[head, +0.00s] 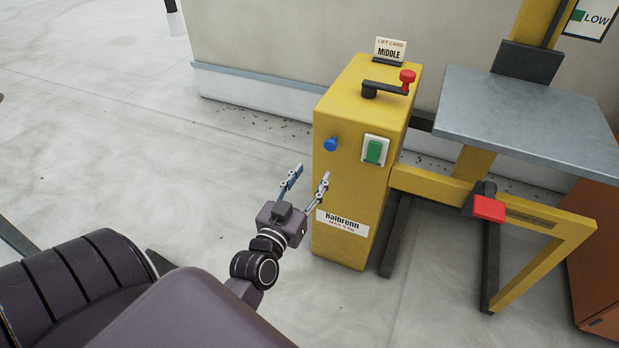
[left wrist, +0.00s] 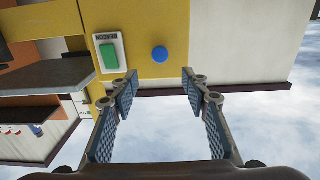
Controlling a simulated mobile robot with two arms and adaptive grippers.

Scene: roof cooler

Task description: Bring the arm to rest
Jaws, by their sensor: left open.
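My left gripper (head: 308,180) is open and empty in front of the yellow lift post (head: 345,170). Its two fingers point toward the post, below the blue knob (head: 331,144) and the green button (head: 374,151). In the left wrist view the open fingers (left wrist: 160,95) stand apart with nothing between them. The blue knob (left wrist: 159,54) and the green button (left wrist: 109,57) show beyond the fingertips in that view. I cannot see the right gripper in either view.
A red-knobbed crank (head: 390,88) and a card reading MIDDLE (head: 389,49) top the post. A grey platform (head: 530,115) and a red pedal-like block (head: 489,208) are to the right, with a brown cabinet (head: 595,255) beyond. The pale floor at left (head: 120,160) is clear.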

